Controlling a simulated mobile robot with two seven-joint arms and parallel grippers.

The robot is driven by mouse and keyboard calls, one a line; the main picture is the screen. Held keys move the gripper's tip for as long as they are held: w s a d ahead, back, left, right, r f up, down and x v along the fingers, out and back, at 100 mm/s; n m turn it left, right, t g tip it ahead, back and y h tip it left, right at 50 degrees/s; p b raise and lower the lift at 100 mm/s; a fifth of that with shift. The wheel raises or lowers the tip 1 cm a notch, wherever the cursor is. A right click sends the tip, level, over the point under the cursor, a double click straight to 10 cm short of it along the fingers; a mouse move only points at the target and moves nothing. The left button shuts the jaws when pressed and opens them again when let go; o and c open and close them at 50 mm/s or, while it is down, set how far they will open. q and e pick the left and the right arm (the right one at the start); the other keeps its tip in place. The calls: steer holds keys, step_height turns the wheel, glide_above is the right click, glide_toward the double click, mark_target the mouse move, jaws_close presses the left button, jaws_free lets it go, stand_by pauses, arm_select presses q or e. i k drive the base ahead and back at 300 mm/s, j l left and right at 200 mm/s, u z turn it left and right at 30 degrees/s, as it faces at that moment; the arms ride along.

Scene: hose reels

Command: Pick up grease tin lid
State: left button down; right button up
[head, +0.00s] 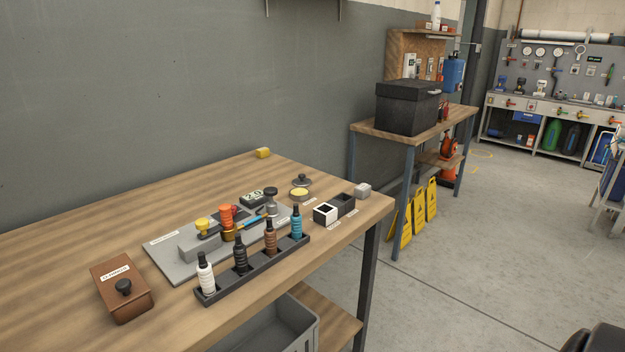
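A small round tin (300,194) with a pale yellow top surface stands near the back right of the wooden workbench. A dark round lid with a knob (302,181), which looks like the grease tin lid, is right behind it. I cannot tell whether the lid touches the tin. Neither of my grippers is in view.
The workbench (60,245) holds a black rack (262,272) of several bottles, a grey mat (168,266) with tools, a brown box (122,288), and a white-and-black box (325,213). The bench's back left is clear. A second table (365,130) bears a black box (408,108).

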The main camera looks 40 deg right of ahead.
mark_target(299, 181)
steer(key=z, duration=1.15)
steer(key=i+l+u, duration=0.15)
steer(key=i+l, duration=0.15)
steer(key=i+l+u, duration=0.1)
steer(key=i+l, duration=0.15)
steer(key=l, duration=0.25)
steer(key=i+l+u, duration=0.15)
steer(key=l, duration=0.3)
steer(key=i, duration=0.05)
